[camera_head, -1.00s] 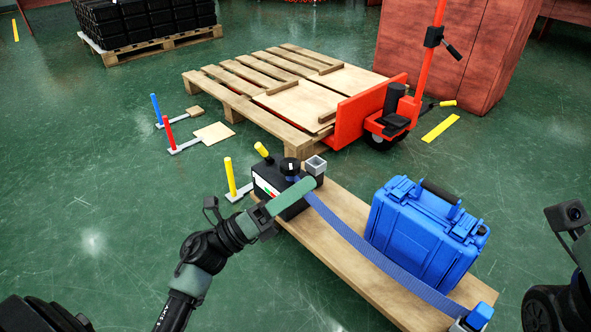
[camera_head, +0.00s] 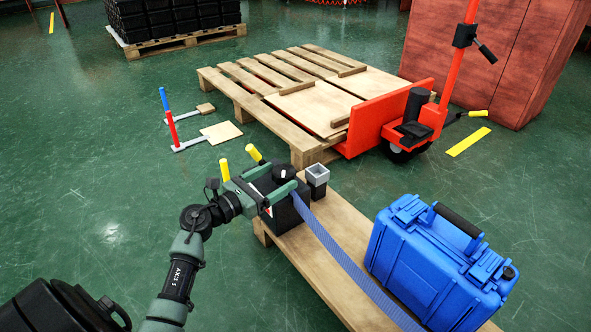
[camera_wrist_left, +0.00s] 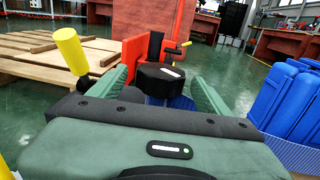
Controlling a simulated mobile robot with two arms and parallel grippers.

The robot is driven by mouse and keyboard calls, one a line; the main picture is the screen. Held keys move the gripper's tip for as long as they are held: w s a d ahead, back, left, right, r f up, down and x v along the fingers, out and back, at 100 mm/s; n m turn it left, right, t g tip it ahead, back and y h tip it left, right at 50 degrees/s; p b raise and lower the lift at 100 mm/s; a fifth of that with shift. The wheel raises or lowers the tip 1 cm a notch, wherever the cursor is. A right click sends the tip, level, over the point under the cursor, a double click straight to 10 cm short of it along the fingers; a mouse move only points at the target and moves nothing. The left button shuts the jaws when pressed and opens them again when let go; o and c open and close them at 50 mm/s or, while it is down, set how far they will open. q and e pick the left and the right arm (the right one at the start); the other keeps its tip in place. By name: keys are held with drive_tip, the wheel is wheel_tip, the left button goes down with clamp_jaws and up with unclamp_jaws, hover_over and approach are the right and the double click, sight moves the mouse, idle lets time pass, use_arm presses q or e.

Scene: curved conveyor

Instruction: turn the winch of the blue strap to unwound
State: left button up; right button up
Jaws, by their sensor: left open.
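The winch is a black box (camera_head: 290,217) at the far end of a wooden board, with a round black knob (camera_head: 284,172) on top. The knob's white mark shows in the left wrist view (camera_wrist_left: 160,75). The blue strap (camera_head: 340,258) runs from the winch along the board past the blue case (camera_head: 435,265). My left gripper (camera_head: 282,176) is open at the winch, one finger on each side of the knob. I cannot tell whether the fingers touch it. A yellow-gripped lever (camera_wrist_left: 70,50) stands left of the fingers. My right gripper is out of view.
A small open square grey-topped holder (camera_head: 318,174) stands right of the knob. A pallet (camera_head: 270,85) with a red pallet jack (camera_head: 385,115) is behind.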

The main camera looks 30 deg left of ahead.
sight(292, 169)
use_arm(q)
drive_tip(key=b+x, duration=0.2)
drive_tip(key=x, duration=0.3)
drive_tip(key=shift+f, duration=0.1)
drive_tip(key=shift+w+d, duration=0.15)
drive_tip(key=shift+w, duration=0.3)
